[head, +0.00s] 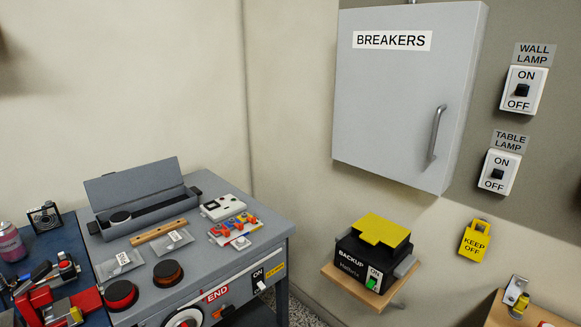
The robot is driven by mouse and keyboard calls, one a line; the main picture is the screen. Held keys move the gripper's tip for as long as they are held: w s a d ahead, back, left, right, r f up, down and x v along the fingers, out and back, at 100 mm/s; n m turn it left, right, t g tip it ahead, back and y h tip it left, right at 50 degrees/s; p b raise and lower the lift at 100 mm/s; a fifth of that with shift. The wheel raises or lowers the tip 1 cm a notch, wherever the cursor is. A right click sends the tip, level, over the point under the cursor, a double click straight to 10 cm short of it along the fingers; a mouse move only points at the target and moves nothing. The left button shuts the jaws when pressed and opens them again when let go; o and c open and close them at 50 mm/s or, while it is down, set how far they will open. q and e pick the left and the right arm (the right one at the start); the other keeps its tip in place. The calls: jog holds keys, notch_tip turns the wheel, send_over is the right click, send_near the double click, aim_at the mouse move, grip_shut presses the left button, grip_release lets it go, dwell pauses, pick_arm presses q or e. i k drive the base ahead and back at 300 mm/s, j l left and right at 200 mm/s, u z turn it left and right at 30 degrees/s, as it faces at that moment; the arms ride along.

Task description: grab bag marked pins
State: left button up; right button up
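Two small clear bags lie on the grey workbench at the left of the head view. One bag (119,263) lies near the bench's left edge, with a small pale label. The other bag (174,241) lies to its right, just in front of a wooden strip. The print on both is too small to read, so I cannot tell which is marked pins. Neither of my grippers is in view.
A grey open-lidded case (150,208) stands behind the bags, and the wooden strip (159,230) lies between. Two dark round pots (121,295) (168,273) sit in front. Colored parts (233,229) lie right. A backup battery (374,255) sits on a wall shelf.

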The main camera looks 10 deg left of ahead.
aim_at(123, 263)
jog(key=u, duration=1.4)
